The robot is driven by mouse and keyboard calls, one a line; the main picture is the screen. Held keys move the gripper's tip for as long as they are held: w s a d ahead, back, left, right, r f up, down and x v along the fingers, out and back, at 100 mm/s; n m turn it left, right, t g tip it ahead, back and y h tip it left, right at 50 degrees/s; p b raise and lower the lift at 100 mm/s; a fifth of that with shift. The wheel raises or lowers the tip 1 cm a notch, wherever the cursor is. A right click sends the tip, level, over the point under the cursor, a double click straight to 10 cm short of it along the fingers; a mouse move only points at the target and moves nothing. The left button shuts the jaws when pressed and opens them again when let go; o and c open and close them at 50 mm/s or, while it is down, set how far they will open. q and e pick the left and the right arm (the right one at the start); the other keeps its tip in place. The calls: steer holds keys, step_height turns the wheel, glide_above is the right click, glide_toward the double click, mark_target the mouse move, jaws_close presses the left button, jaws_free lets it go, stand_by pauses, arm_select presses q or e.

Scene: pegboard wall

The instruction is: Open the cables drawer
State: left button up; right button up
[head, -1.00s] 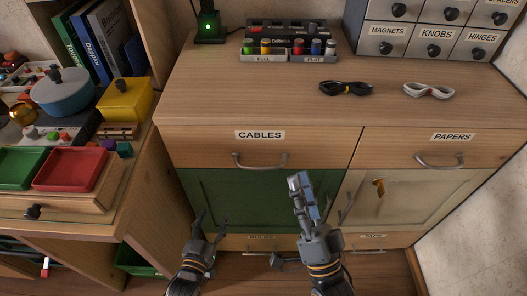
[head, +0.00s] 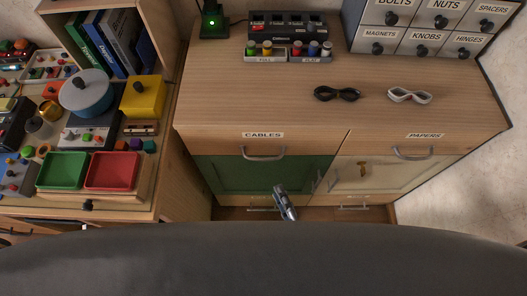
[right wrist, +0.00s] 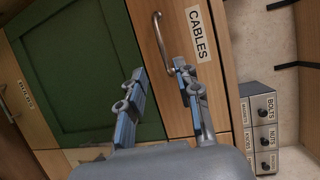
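The cables drawer (head: 220,146) is a wooden drawer in the top left of the cabinet, with a "CABLES" label and a curved metal handle (head: 263,155). It looks shut. My right gripper (head: 299,188) is below and slightly right of the handle in the head view, partly hidden. In the right wrist view the gripper (right wrist: 159,70) is open and empty, its two fingers apart. The handle (right wrist: 160,42) lies just beyond the fingertips there, apart from them, on the drawer front (right wrist: 176,15). My left gripper is not visible.
The papers drawer (head: 470,146) is to the right. A green door (head: 225,172) and a cream door with a key are below. Black (head: 337,94) and white cable bundles lie on the cabinet top. A side desk with trays (head: 112,170) stands left. A dark grey surface covers the lower head view.

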mark_target(263, 159)
steer(key=p+x, duration=0.1)
steer(key=x, duration=1.1)
steer(key=shift+w+a, duration=0.1)
steer(key=shift+w, duration=0.3)
steer(key=shift+c, duration=0.4)
jaws_close()
